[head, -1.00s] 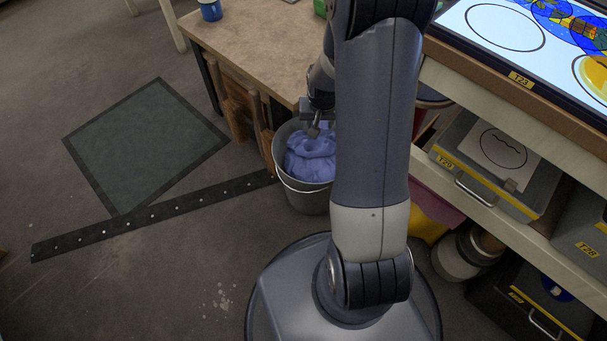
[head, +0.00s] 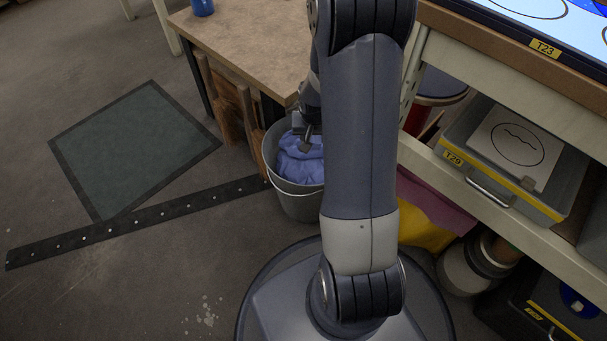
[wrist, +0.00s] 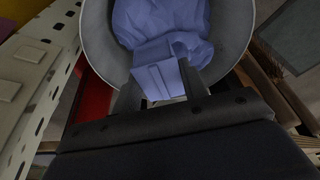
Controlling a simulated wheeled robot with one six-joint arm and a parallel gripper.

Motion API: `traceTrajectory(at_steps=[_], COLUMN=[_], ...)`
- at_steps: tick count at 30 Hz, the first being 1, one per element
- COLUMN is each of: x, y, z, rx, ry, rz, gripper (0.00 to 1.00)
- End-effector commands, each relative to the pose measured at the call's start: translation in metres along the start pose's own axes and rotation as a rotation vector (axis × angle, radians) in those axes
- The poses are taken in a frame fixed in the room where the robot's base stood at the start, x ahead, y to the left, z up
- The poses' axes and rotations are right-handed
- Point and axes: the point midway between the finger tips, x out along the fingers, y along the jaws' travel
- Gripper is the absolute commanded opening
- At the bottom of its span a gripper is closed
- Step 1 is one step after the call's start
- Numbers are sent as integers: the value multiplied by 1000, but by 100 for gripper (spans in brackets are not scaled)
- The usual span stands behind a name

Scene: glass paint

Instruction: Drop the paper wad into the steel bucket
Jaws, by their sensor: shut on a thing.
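The paper wad (head: 300,166) is a crumpled blue mass within the mouth of the steel bucket (head: 298,205). My gripper (head: 305,143) points down over the bucket, at the wad's upper side. In the wrist view, my gripper (wrist: 160,88) is shut on a blocky blue part of the wad (wrist: 165,25), whose crumpled bulk lies beyond the fingers. The grey bucket wall (wrist: 234,30) curves around it there. My arm hides the bucket's right side in the head view. Whether the wad touches the bucket's bottom cannot be seen.
A wooden table (head: 250,45) stands close behind the bucket, with wooden pieces (head: 232,105) beneath its edge. A shelf unit (head: 480,215) with grey bins stands at the right. A dark perforated strip (head: 140,222) and a green mat (head: 135,150) lie on the open floor at left.

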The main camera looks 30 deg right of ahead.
Motion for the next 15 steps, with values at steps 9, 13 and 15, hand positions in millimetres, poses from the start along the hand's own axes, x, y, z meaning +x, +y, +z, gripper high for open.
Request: traceTrajectory(at_steps=[9, 13, 15], x=[22, 21, 21], y=[0, 0, 0], z=[6, 6, 6], rx=[0, 0, 0], ry=[0, 0, 0], rz=[0, 0, 0], gripper=[16, 16, 43])
